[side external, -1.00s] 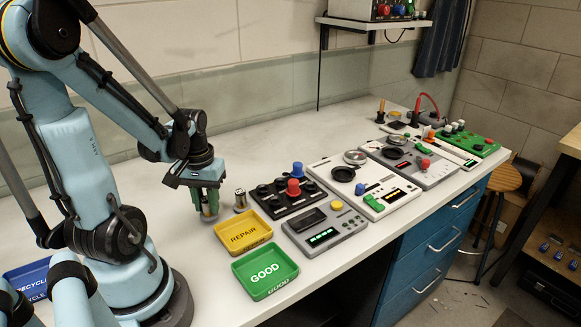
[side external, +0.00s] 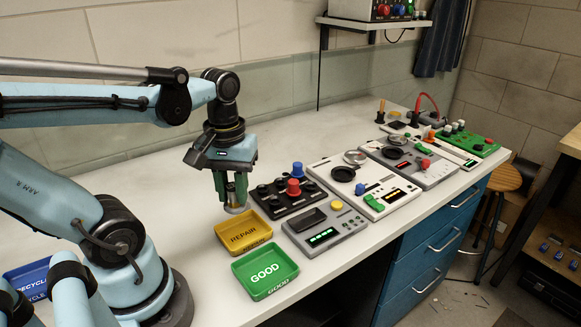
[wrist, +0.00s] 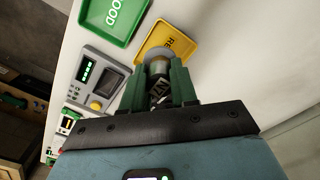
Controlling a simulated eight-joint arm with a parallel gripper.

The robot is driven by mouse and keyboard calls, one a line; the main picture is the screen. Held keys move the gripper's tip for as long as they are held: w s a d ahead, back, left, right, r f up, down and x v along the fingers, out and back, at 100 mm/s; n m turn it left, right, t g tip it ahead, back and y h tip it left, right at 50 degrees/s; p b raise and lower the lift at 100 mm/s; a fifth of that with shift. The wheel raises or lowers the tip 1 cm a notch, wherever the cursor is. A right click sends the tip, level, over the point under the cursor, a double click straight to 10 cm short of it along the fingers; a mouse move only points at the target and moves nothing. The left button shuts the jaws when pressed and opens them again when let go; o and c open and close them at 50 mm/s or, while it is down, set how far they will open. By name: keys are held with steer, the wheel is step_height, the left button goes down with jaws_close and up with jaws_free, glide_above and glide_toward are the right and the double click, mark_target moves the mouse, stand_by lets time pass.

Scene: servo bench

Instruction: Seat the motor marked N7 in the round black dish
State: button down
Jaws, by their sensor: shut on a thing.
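My gripper (side external: 233,200) is shut on a metal motor (side external: 235,209), held upright over the bench by the yellow REPAIR tray. In the wrist view, the motor (wrist: 156,68) sits between the green fingers (wrist: 158,92). A dark marking shows on it, but I cannot read it surely. A round black dish (side external: 343,174) sits on the white device, to the right of my gripper. Another round black dish (side external: 394,153) sits on the grey device behind it. Both look empty. The second motor seen earlier is not distinguishable now; my gripper may hide it.
The yellow REPAIR tray (side external: 243,236) and green GOOD tray (side external: 265,273) lie at the front. The black panel with red and blue knobs (side external: 272,204) and a grey display device (side external: 325,233) stand between my gripper and the white device (side external: 378,207). Bare bench lies behind.

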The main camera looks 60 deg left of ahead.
steer(key=w+a+r, duration=0.2)
steer(key=w+r, duration=0.1)
steer(key=w, duration=0.6)
steer(key=w+a+r, duration=0.1)
steer(key=w+r, duration=0.2)
steer(key=w, duration=0.6)
steer(key=shift+w+a+f, duration=0.35)
steer(key=shift+w+f, duration=1.7)
steer(key=shift+w, duration=0.6)
steer(key=shift+w+a+f, duration=0.3)
steer(key=shift+w+f, duration=1.7)
steer(key=shift+w, duration=0.7)
steer(key=shift+w+a+f, duration=0.35)
steer(key=shift+w+f, duration=1.7)
steer(key=shift+w, duration=0.6)
steer(key=shift+f, duration=1.1)
steer(key=c, duration=0.8)
jaws_free()
